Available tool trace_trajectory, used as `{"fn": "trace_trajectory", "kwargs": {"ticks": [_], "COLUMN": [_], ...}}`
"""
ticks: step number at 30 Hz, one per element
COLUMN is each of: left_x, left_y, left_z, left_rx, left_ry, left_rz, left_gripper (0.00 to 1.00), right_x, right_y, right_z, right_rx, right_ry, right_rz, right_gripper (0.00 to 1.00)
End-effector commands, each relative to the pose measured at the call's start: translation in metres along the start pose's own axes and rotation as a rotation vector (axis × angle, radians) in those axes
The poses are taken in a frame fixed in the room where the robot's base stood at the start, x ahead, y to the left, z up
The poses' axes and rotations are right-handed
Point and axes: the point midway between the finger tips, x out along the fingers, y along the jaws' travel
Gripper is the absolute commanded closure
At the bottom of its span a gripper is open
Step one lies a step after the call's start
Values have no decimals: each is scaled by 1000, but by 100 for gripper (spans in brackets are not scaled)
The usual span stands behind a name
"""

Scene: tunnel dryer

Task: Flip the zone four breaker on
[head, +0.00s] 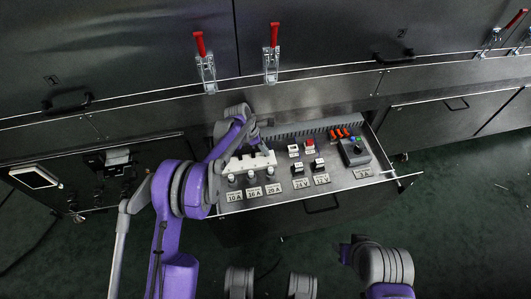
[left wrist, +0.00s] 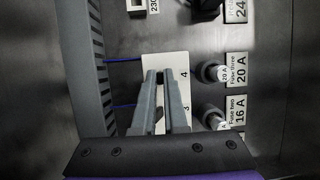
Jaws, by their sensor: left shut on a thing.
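The white breaker block (head: 240,166) sits in the open drawer panel, with small breakers along it. In the left wrist view, the block (left wrist: 182,60) carries the printed numbers 4 and 3. My left gripper (left wrist: 160,76) is over the block, its two fingertips beside the number 4. It is shut on the zone four breaker's lever, which the fingers mostly hide, so I cannot tell its position. In the head view, my left gripper (head: 262,147) reaches the right part of the block. My right gripper (head: 347,248) is low in front of the drawer; its fingers are unclear.
Labelled fuses (left wrist: 209,72) stand beside the block. A ribbed grey duct (left wrist: 86,75) runs along its other side. Switches (head: 309,146) and a black box with a blue knob (head: 354,151) fill the panel's right. Red-handled clamps (head: 271,55) stand behind the drawer.

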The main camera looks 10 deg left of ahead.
Motion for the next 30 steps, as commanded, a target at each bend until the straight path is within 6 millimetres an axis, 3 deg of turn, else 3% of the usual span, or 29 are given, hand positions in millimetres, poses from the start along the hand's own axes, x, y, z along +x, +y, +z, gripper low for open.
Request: {"fn": "trace_trajectory", "kwargs": {"ticks": [11,12,13,22,26,30], "left_x": [0,0,0,-2,-16,-42], "left_y": [0,0,0,0,-1,-2], "left_z": [0,0,0,1,6,17], "left_rx": [-7,-7,-7,-6,-6,-6], "left_ry": [2,1,1,1,1,1], "left_rz": [-18,-18,-18,-17,-17,-16], "left_gripper": [100,83,78,78,78,78], "right_x": [1,1,1,1,-4,-12], "right_y": [0,0,0,0,0,0], "right_z": [0,0,0,0,-1,-3], "right_rx": [0,0,0,0,0,0], "right_ry": [0,0,0,0,1,3], "right_rz": [0,0,0,0,0,0], "right_gripper": [50,50,50,50,50,50]}}
